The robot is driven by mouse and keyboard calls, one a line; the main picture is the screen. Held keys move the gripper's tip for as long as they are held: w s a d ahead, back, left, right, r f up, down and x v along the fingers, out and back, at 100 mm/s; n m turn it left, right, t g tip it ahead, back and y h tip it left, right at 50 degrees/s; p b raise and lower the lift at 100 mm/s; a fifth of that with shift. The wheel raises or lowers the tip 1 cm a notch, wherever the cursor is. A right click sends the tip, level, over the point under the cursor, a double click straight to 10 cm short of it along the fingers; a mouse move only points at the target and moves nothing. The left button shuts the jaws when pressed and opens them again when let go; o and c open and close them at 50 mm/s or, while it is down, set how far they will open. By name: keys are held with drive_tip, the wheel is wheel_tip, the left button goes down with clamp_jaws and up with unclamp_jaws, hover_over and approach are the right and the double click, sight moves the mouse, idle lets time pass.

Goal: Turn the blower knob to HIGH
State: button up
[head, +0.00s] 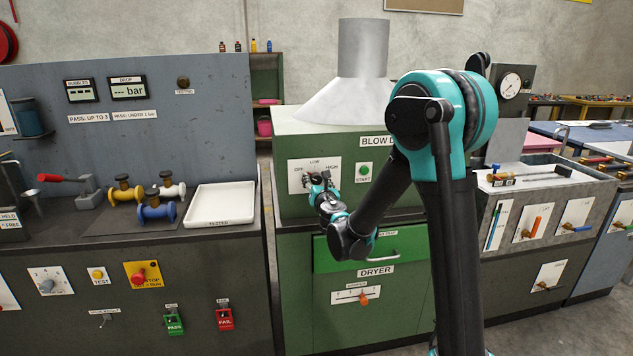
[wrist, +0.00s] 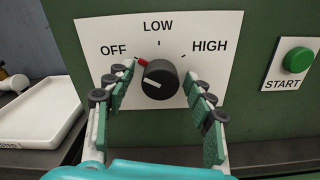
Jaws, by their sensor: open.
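The blower knob (wrist: 160,80) is a black round knob on a white plate (wrist: 205,25) marked OFF, LOW and HIGH, on the green dryer's front. A red mark at its upper left points toward OFF. In the wrist view my gripper (wrist: 160,108) is open, with one green-padded finger on each side of the knob and gaps between the pads and the knob. In the head view my gripper (head: 318,185) is in front of the plate (head: 330,167) and hides the knob there.
A green START button (wrist: 298,60) is right of the plate. A white tray (head: 222,205) lies on the bench at left. Below are a green drawer (head: 345,255) with a handle and an orange dryer lever (head: 364,299). A white hood (head: 350,100) stands on top.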

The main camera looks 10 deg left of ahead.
drive_tip(key=shift+w, duration=0.15)
drive_tip(key=c, duration=1.2)
drive_tip(key=shift+o, duration=0.2)
